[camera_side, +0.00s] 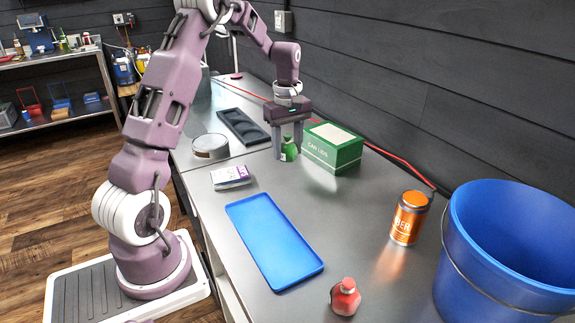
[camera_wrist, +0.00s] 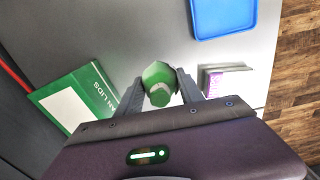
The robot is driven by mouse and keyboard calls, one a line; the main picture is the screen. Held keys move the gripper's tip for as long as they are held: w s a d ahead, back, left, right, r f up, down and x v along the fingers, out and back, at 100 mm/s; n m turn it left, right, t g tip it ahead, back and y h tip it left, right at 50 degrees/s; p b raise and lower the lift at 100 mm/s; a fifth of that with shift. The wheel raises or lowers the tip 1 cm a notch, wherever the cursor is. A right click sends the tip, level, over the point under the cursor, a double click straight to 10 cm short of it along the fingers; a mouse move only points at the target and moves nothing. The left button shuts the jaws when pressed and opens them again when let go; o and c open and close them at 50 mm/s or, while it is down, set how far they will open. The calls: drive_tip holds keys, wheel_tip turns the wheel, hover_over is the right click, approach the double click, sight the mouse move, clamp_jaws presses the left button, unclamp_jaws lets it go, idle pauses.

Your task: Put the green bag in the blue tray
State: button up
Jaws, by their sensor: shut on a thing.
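The green bag (camera_side: 289,149) is small, with a narrow gathered top. It stands on the steel bench beside the green box. My gripper (camera_side: 288,152) points down over it with a finger on each side, shut on the bag. In the wrist view the bag (camera_wrist: 159,84) sits between the two fingertips (camera_wrist: 160,92). The blue tray (camera_side: 274,240) lies flat and empty on the bench, nearer the side camera. Its corner shows at the top of the wrist view (camera_wrist: 222,18).
A green can-lids box (camera_side: 333,148) stands close beside my gripper. A small white and purple packet (camera_side: 231,177), a round grey tin (camera_side: 210,147) and a black tray (camera_side: 242,127) lie around. An orange can (camera_side: 409,218), red bag (camera_side: 345,297) and blue bucket (camera_side: 510,250) stand right of the blue tray.

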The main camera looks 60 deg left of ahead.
drive_tip(key=shift+s+d+r+m, duration=0.15)
drive_tip(key=shift+d+r+m, duration=0.1)
drive_tip(key=shift+r, duration=0.35)
drive_tip(key=shift+s+d+r+m, duration=0.1)
drive_tip(key=shift+d+r+m, duration=0.1)
drive_tip(key=shift+r, duration=0.4)
drive_tip(key=s+d+r+m, duration=0.1)
drive_tip(key=s+d+m, duration=0.4)
drive_tip(key=d+m, duration=0.15)
drive_tip(key=m, duration=1)
hover_over(270, 236)
drive_tip(key=f, duration=0.2)
wheel_tip(270, 236, down, 8)
drive_tip(key=shift+f, duration=0.2)
drive_tip(key=o, duration=1.4)
drive_tip(key=shift+f, duration=0.15)
